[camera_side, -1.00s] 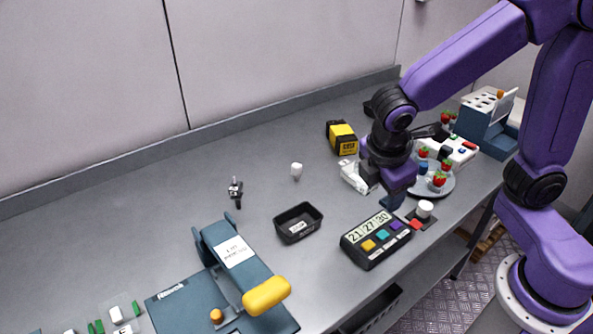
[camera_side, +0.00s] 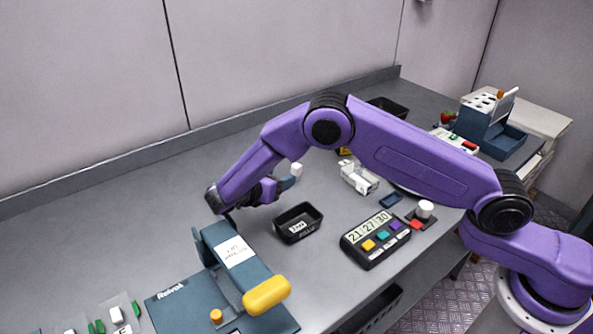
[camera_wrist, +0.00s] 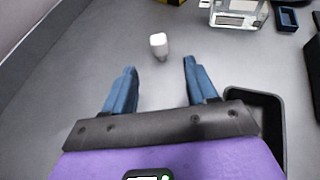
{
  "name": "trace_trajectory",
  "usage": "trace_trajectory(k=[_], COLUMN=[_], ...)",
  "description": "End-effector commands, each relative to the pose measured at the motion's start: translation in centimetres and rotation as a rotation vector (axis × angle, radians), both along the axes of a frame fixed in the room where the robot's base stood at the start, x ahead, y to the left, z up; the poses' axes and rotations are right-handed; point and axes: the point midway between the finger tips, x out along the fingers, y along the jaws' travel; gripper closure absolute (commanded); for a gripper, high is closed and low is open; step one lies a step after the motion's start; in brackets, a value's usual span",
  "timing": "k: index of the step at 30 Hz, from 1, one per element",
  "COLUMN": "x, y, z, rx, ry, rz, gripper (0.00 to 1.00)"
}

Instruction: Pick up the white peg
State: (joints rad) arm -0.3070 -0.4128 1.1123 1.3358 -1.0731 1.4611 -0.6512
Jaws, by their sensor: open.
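The white peg (camera_wrist: 159,46) stands upright on the grey table in the wrist view, just beyond and roughly between my two blue fingertips. It also shows in the side view (camera_side: 296,169), right beside my gripper. My gripper (camera_wrist: 159,66) is open and empty, its fingers apart and pointing toward the peg. In the side view my gripper (camera_side: 287,184) is low over the table, near the peg and behind the small black bin. The peg is not between the fingers and does not appear to be touched.
A black bin (camera_side: 298,222) stands close to the right of my gripper in the wrist view. A clear box (camera_side: 359,177) and a timer with coloured buttons (camera_side: 376,240) lie to the right. A blue press with a yellow handle (camera_side: 266,295) stands in front. Bare table surrounds the peg.

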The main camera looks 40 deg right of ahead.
Motion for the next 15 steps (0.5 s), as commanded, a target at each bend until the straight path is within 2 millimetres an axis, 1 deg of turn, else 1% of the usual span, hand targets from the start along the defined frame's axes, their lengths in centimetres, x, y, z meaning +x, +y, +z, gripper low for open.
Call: trace_trajectory(k=[4,12,15], x=[0.5,2.0,2.4], y=[-1.1,-4.7,-5.5], z=[-0.6,-2.2,-2.6], rx=[-0.011,-0.009,-0.008], ry=[0.003,0.003,0.003], rz=[-0.001,-0.002,0.0], gripper=[0.43,0.43,0.43])
